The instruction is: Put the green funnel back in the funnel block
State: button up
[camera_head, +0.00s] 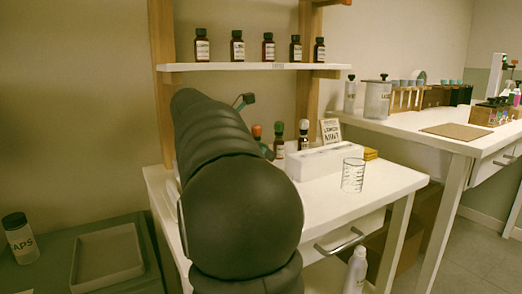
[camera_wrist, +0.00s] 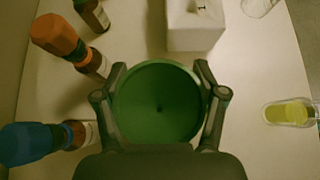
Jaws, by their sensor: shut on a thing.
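The green funnel (camera_wrist: 158,103) is between the fingers of my gripper (camera_wrist: 160,95) in the wrist view. A white block (camera_wrist: 192,28) lies beyond the funnel at the top of the wrist view. It also shows in the head view as a long white block (camera_head: 325,162) on the white table. I cannot tell whether it is the funnel block. My arm hides the funnel and most of the gripper in the head view.
An orange-topped bottle (camera_wrist: 75,48) and a blue-topped bottle (camera_wrist: 40,140) stand left of the gripper. A clear vessel with yellow contents (camera_wrist: 290,112) is at right. A glass beaker (camera_head: 353,175) stands near the table's front. A shelf (camera_head: 255,66) holds several brown bottles.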

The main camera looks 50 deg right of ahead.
jog(key=shift+f+b, duration=0.35)
jog(key=shift+f, duration=0.15)
dwell(0.3)
jog(key=o, duration=1.4)
jog(key=shift+o, duration=0.2)
